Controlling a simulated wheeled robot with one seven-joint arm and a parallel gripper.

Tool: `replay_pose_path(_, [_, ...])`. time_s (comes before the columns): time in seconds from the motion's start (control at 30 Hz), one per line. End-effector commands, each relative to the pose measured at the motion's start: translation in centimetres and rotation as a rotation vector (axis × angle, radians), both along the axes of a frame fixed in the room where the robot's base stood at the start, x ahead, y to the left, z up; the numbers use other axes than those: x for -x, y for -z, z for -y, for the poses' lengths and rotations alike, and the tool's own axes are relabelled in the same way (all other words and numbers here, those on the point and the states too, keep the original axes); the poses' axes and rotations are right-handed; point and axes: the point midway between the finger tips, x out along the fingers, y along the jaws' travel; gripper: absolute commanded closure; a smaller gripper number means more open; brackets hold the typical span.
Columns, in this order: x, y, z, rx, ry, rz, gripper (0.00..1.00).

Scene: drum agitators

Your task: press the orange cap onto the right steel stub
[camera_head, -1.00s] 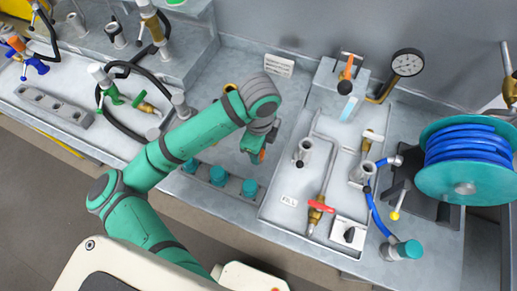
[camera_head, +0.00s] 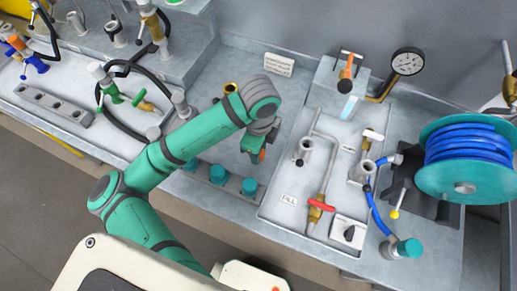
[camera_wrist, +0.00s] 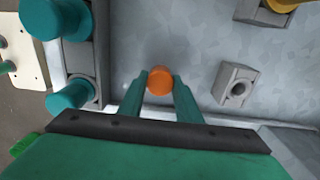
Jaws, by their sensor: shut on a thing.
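The orange cap (camera_wrist: 160,82) sits between the two fingertips of my gripper (camera_wrist: 161,86) in the wrist view, and the fingers are shut on it. In the head view my gripper (camera_head: 257,152) hangs over the bench, left of the shallow tray, and only a small part of the cap (camera_head: 262,155) shows. The right stub is beside a white-handled brass valve and a blue hose. My gripper is well to the left of both stubs.
A rack with several teal caps (camera_head: 217,173) lies below my gripper at the bench edge. The tray also holds a red-handled valve (camera_head: 320,205). The blue hose reel (camera_head: 465,160) and gauge (camera_head: 407,62) stand right. A grey holed block (camera_wrist: 237,88) shows in the wrist view.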

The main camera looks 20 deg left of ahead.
Motion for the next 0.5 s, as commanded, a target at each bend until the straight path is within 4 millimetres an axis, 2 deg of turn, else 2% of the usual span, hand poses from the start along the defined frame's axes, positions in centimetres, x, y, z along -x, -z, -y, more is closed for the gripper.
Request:
replay_pose_path(0.27, [0.03, 0.15, 0.02, 0.000, 0.000, -0.003, 0.90])
replay_pose_path(0.3, [0.04, 0.16, 0.02, 0.000, 0.000, -0.003, 0.67])
replay_pose_path(0.37, [0.03, 0.15, 0.02, 0.000, 0.000, -0.003, 0.53])
replay_pose_path(0.4, [0.03, 0.14, 0.02, 0.000, 0.000, -0.003, 0.47])
replay_pose_path(0.5, [0.03, 0.12, 0.02, 0.000, 0.000, -0.003, 0.47])
